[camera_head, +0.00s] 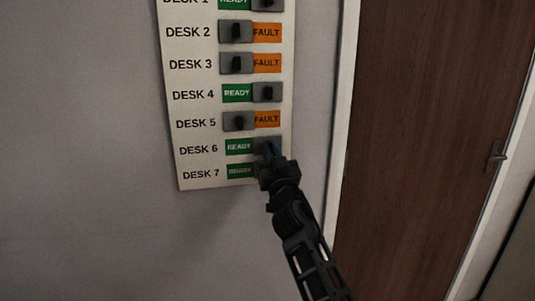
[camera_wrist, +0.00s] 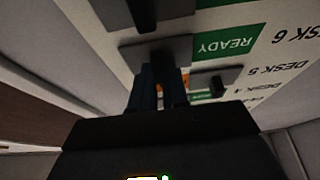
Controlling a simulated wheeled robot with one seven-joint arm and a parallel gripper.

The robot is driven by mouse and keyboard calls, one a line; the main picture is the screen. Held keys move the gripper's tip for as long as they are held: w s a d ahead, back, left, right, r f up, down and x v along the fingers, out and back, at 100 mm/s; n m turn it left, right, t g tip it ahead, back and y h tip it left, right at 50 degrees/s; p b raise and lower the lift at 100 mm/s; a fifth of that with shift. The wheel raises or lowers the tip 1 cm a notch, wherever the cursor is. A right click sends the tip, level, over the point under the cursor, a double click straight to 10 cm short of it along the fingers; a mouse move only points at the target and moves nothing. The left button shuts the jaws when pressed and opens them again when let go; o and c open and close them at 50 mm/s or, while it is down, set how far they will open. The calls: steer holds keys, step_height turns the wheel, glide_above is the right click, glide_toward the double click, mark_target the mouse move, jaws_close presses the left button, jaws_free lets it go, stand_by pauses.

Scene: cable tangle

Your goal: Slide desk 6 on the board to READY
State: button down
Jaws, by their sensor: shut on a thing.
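The board (camera_head: 200,105) hangs on the wall with rows of labelled sliders. In the desk 6 row, the green READY label (camera_head: 239,147) shows, and the grey slider (camera_head: 267,143) stands at the right end of its row. No orange FAULT label shows there. My gripper (camera_head: 268,155) reaches up from below right and is shut on the knob of the desk 6 slider. In the wrist view, which is turned over, its fingers (camera_wrist: 160,85) close at the dark knob below the desk 6 slider plate (camera_wrist: 152,49), beside the READY label (camera_wrist: 228,42). The fingers hide most of the knob.
The desk 5 slider (camera_head: 238,122) stands left, with orange FAULT (camera_head: 267,119) showing. The desk 7 READY label (camera_head: 241,170) shows just below; my gripper covers that row's right part. A brown door (camera_head: 430,130) with a handle is to the right. Bare wall lies left.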

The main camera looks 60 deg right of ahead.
steer(key=c, duration=1.1)
jaws_free()
steer(key=shift+s+d, duration=0.15)
steer(key=shift+s, duration=0.05)
steer(key=b+v, duration=0.4)
steer(key=v, duration=0.3)
steer(key=shift+s+a+f, duration=0.2)
steer(key=shift+a, duration=0.1)
